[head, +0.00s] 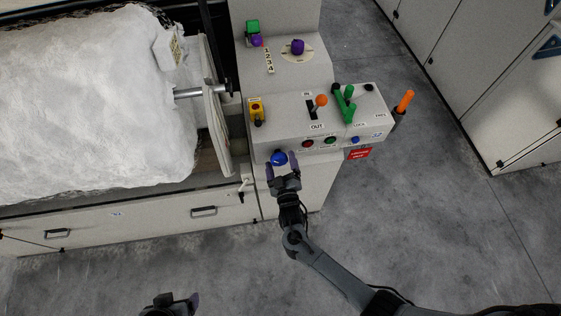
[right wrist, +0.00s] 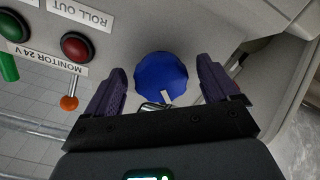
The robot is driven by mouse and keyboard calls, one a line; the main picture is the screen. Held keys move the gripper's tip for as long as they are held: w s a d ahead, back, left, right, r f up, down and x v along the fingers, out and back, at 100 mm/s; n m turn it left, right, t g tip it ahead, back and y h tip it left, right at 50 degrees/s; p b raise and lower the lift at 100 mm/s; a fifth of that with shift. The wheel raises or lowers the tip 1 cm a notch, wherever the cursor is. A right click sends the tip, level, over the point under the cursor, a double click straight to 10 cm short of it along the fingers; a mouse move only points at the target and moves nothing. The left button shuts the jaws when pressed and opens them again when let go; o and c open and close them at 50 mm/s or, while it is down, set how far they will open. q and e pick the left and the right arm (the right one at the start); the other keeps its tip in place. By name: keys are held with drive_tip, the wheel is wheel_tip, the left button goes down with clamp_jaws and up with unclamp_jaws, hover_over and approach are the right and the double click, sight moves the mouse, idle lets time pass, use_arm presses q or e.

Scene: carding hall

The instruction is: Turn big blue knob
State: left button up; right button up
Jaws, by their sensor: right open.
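The big blue knob (head: 279,158) is on the front face of the grey control cabinet. In the right wrist view the knob (right wrist: 161,80) is a faceted blue disc with a small white mark near its lower edge. My right gripper (head: 282,170) is open in front of it. In the right wrist view its two purple-grey fingers (right wrist: 162,88) stand on either side of the knob, with a gap on both sides. I cannot tell how deep the fingertips reach. My left gripper (head: 176,302) is partly in view at the bottom edge, away from the cabinet, and its jaw state is unclear.
The control panel (head: 285,126) above carries red (head: 307,144) and green (head: 330,140) buttons, an orange-knobbed lever (head: 321,100) and green levers (head: 345,104). A white fibre roll (head: 90,100) lies to the left. Floor (head: 420,220) to the right is clear.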

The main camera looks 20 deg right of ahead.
drive_tip(key=p+v, duration=0.1)
drive_tip(key=v, duration=0.9)
drive_tip(key=shift+p, duration=0.3)
drive_tip(key=shift+s, duration=0.1)
drive_tip(key=w+m+b, duration=0.3)
drive_tip(key=w+d+m+b, duration=0.1)
drive_tip(key=w+m+b, duration=0.1)
drive_tip(key=w+m, duration=0.1)
drive_tip(key=w+m+b, duration=0.3)
drive_tip(key=shift+w+d+r+b, duration=0.2)
drive_tip(key=shift+w+d+b, duration=0.15)
drive_tip(key=shift+x, duration=0.8)
drive_tip(key=shift+c, duration=0.5)
